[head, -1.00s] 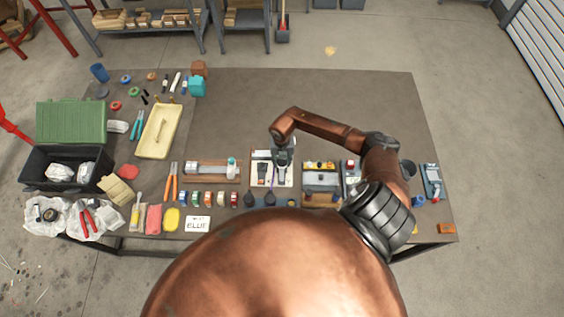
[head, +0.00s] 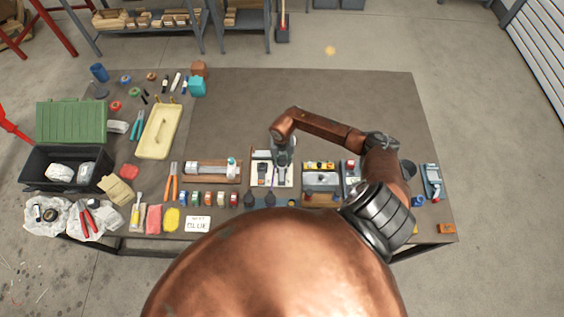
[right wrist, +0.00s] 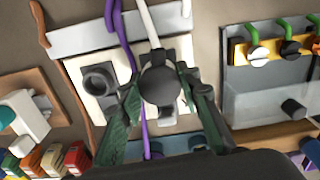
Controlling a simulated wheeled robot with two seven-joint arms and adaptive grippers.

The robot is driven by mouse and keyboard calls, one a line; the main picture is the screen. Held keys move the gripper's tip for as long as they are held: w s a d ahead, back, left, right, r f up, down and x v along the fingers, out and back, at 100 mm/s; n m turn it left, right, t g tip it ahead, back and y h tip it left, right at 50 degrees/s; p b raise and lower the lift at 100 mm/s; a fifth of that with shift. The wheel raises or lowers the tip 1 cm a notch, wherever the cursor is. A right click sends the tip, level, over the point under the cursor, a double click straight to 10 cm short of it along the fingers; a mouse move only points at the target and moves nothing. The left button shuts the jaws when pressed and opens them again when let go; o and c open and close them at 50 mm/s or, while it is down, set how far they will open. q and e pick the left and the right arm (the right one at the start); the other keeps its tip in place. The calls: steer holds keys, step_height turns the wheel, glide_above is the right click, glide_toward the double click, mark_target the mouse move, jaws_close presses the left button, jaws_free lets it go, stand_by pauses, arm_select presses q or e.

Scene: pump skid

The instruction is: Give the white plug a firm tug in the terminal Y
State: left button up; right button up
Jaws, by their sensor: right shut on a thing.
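A pale terminal plate (right wrist: 98,78) with dark round sockets sits on the bench; it also shows in the head view (head: 258,183). A white cable (right wrist: 148,22) runs down to a dark, round plug body (right wrist: 158,84), the plug of the white cable. My right gripper (right wrist: 163,92) is shut on this plug, one finger on each side; in the head view it is small over the plate (head: 281,165). The plug's lower end and its seat are hidden, so I cannot tell how deep it sits. No terminal letter is readable. My left gripper is not in view.
A purple cable (right wrist: 123,40) runs close to the left finger. A dark socket (right wrist: 97,80) is left of the gripper. A grey box with green wires (right wrist: 265,95) stands to the right. Small coloured blocks (right wrist: 50,158) are lower left. The bench behind is clear.

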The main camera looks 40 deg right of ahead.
stand_by(0.9)
steer(key=o, duration=1.3)
step_height(320, 180, up, 12)
steer(key=shift+f, duration=0.1)
steer(key=shift+s, duration=0.1)
